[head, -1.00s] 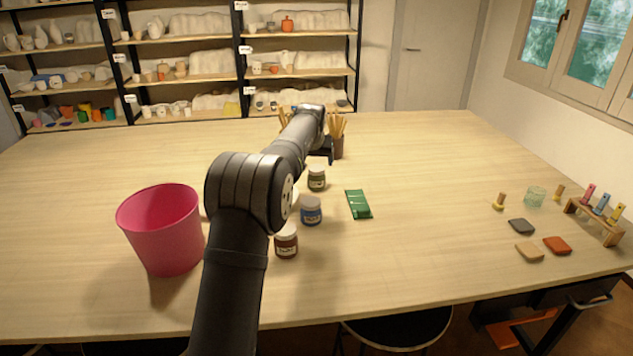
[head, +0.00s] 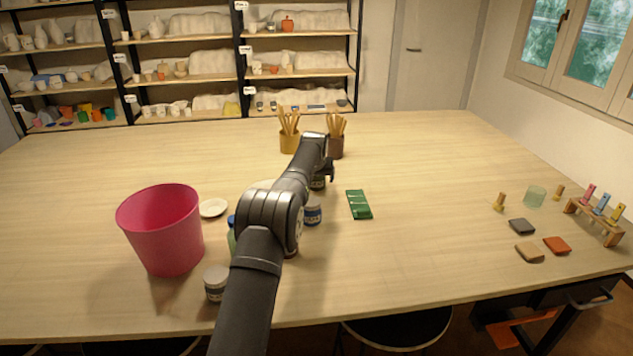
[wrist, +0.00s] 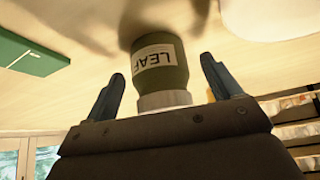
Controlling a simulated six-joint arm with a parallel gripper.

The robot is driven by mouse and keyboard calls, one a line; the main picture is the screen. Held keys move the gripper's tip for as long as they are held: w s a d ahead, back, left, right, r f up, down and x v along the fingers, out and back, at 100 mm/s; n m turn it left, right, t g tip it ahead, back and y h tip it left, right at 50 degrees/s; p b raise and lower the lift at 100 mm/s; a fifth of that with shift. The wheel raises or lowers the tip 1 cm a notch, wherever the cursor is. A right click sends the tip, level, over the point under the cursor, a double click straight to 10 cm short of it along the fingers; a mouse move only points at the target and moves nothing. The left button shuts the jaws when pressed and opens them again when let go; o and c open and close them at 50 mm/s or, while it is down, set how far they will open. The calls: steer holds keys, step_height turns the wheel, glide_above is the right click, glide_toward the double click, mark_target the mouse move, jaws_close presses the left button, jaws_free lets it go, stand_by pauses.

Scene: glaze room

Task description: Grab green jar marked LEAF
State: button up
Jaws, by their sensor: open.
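The green jar marked LEAF (head: 318,184) stands on the table, mostly hidden behind my arm in the head view. In the wrist view the green jar (wrist: 160,62) shows its label and pale lid, appearing upside down. My gripper (head: 328,170) is at the jar in the head view. In the wrist view my gripper (wrist: 164,78) is open, with one blue finger on each side of the jar's lid end. Gaps show between the fingers and the jar, so no contact is visible.
A blue jar (head: 313,214) stands just in front of the green one. A green block-like item (head: 358,204) lies to the right. Tool pots (head: 289,143) stand behind.

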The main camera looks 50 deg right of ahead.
steer(key=shift+w+d+f, duration=0.1)
steer(key=shift+f, duration=0.2)
steer(key=c, duration=1)
steer(key=shift+c, duration=1.1)
steer(key=shift+r, duration=0.15)
